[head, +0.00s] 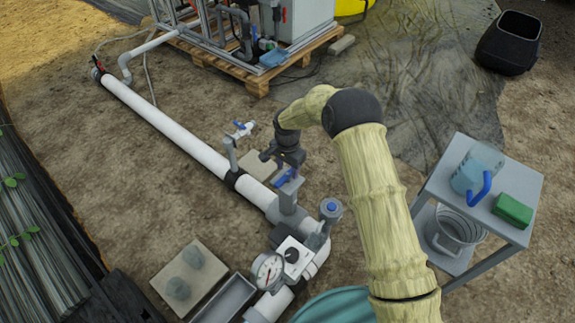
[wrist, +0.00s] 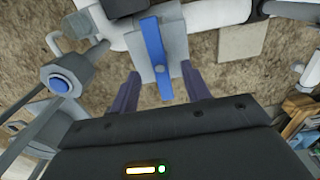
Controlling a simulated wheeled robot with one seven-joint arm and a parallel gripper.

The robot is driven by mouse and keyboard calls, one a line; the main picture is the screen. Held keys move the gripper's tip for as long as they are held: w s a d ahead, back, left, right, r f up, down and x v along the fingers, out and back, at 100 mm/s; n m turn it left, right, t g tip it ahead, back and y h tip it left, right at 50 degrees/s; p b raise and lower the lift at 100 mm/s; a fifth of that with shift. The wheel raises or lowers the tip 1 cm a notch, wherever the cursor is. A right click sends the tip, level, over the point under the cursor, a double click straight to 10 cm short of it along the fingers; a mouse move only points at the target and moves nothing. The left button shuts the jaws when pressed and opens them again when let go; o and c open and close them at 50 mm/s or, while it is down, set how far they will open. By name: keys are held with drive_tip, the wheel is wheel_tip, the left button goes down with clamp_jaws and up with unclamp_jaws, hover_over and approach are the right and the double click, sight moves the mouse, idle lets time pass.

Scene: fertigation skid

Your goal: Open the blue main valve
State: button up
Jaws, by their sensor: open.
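The blue main valve handle (wrist: 153,45) is a flat bar on top of a grey valve body (wrist: 172,72) in the white pipe. In the wrist view it points lengthwise toward me, across the pipe's run. In the head view the blue handle (head: 286,178) shows just below my gripper (head: 284,160), partly hidden by it. My gripper is open, its dark fingers on either side of the handle's near end in the wrist view (wrist: 160,82). I cannot tell whether either finger touches it.
A smaller blue-handled valve (head: 243,128) stands on a riser to the left. A grey fitting with a blue-centred cap (head: 330,208) and a pressure gauge (head: 268,271) stand close by. A grey cart (head: 525,178) is at right. A pallet skid (head: 255,82) is behind.

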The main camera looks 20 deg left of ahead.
sight(287, 175)
drive_tip(key=shift+f, duration=0.15)
drive_tip(key=shift+f+b, duration=0.75)
drive_tip(key=shift+f, duration=1.35)
drive_tip(key=c, duration=1)
drive_tip(key=n+p, duration=0.2)
drive_tip(key=n, duration=0.2)
drive_tip(key=shift+s, duration=0.15)
drive_tip(key=n+p, duration=0.1)
drive_tip(key=n, duration=0.4)
drive_tip(key=shift+p, duration=0.4)
drive_tip(key=n+p, duration=0.1)
drive_tip(key=n, duration=0.4)
drive_tip(key=shift+f+n, duration=0.1)
drive_tip(key=shift+n, duration=0.2)
drive_tip(key=n+p, duration=0.1)
drive_tip(key=n, duration=0.4)
drive_tip(key=shift+d+f, duration=0.1)
